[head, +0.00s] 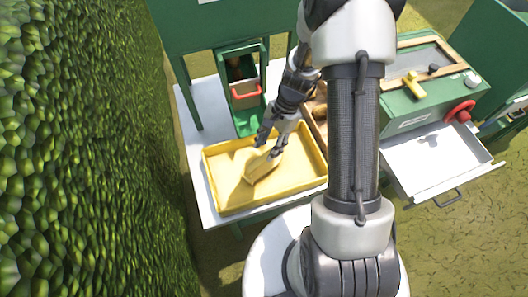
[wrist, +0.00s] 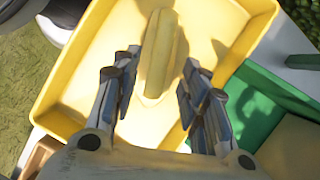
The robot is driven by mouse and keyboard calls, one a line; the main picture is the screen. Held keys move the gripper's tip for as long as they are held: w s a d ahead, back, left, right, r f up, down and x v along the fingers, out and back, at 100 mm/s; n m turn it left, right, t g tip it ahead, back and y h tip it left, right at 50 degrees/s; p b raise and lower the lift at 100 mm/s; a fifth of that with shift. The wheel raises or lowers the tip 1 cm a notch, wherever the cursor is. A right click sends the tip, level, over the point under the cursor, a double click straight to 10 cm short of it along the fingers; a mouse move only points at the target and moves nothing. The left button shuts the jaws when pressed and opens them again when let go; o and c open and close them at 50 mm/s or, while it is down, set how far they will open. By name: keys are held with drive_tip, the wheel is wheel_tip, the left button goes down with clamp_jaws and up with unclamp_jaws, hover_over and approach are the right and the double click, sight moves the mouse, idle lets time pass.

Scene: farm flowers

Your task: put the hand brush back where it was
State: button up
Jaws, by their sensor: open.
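A yellow hand brush (head: 262,168) lies in the yellow tray (head: 222,204), close to the tray's own colour, so its outline is hard to make out. In the wrist view the brush (wrist: 160,52) shows as a long block lying between and ahead of my fingers. My gripper (head: 271,143) is open above the tray, fingers pointing down towards the brush. In the wrist view my gripper (wrist: 157,70) has one finger on each side of the brush, with a gap on both sides. I cannot tell how high the fingertips are above it.
The tray stands on a white table (head: 190,130). Behind it is a green chute with a red-handled drawer (head: 246,92). A wooden crate (head: 318,135) stands close right of the tray. Farther right, a green machine (head: 420,120) carries a yellow-handled item (head: 413,86). A hedge (head: 80,150) closes the left.

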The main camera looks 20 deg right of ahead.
wheel_tip(320, 180, up, 15)
drive_tip(key=n+t+h+p, duration=0.1)
drive_tip(key=n, duration=0.2)
drive_tip(key=s+a+r+n+t+h, duration=0.1)
drive_tip(key=s+r+n+t+h, duration=0.2)
drive_tip(key=s+r+n, duration=0.7)
drive_tip(key=shift+s+a+r+n+t, duration=0.35)
drive_tip(key=shift+s+r+t, duration=0.75)
drive_tip(key=shift+s+r, duration=2.05)
drive_tip(key=shift+w+r, duration=0.15)
drive_tip(key=shift+w, duration=0.1)
